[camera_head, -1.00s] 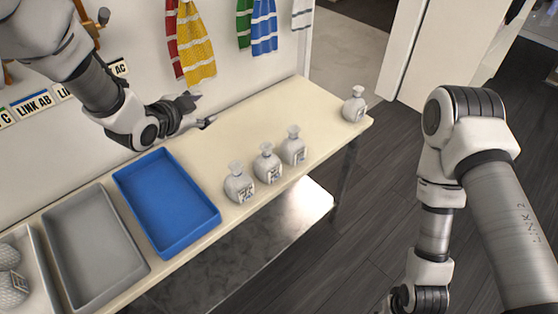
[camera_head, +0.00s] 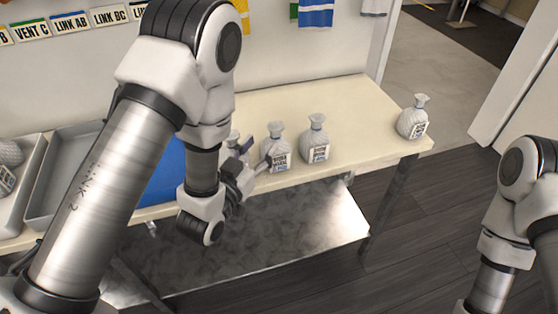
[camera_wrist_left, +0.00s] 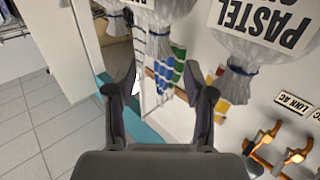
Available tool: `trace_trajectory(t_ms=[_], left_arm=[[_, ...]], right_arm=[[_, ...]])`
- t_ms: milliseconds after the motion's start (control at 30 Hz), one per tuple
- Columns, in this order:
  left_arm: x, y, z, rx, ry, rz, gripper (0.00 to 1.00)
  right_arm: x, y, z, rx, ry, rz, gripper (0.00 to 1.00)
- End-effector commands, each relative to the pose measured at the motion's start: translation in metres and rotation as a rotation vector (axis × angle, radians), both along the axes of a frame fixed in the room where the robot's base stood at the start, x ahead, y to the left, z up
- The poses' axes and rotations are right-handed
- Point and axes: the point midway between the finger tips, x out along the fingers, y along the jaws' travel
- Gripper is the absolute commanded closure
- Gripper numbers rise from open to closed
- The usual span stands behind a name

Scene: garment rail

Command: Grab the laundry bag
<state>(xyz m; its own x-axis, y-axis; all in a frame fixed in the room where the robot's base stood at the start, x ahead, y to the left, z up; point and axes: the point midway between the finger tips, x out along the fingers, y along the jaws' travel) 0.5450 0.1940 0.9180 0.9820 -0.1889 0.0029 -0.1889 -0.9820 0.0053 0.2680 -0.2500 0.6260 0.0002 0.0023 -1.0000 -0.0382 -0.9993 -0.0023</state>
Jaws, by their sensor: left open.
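Three white laundry bags with tied necks and printed labels stand in a row on the cream table. The left bag (camera_head: 233,139) is partly hidden by my left gripper (camera_head: 262,152). The middle bag (camera_head: 278,150) is just right of the fingertips, and the right bag (camera_head: 316,142) stands beyond it. A separate bag (camera_head: 412,120) stands near the table's right end. In the left wrist view, my open gripper (camera_wrist_left: 160,75) faces a bag neck (camera_wrist_left: 160,45) that lies between its fingers, apparently apart from them. A larger bag labelled PASTEL (camera_wrist_left: 262,40) is to the right.
A blue tray (camera_head: 165,175) and a grey tray (camera_head: 45,185) sit left of the bags, partly behind my arm. A metal shelf (camera_head: 290,235) lies below the table (camera_head: 355,100). Striped cloths (camera_head: 316,12) hang on the wall. The table between the right bag and the far bag is clear.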

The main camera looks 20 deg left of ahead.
Motion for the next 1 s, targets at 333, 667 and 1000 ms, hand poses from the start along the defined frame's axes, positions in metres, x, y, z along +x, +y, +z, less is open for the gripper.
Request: trace_trajectory(t_ms=[333, 667, 1000], left_arm=[[0.047, -0.007, 0.004, 0.001, -0.002, -0.001, 0.47], [0.076, -0.013, 0.0, 0.001, 0.002, -0.001, 0.47], [0.076, -0.013, 0.0, 0.001, 0.001, -0.001, 1.0]], right_arm=[[0.0, 0.0, 0.015, 0.0, -0.001, -0.001, 0.6], [0.0, 0.0, 0.019, 0.0, -0.001, -0.001, 0.6], [0.0, 0.0, 0.019, 0.0, -0.001, -0.001, 0.6]])
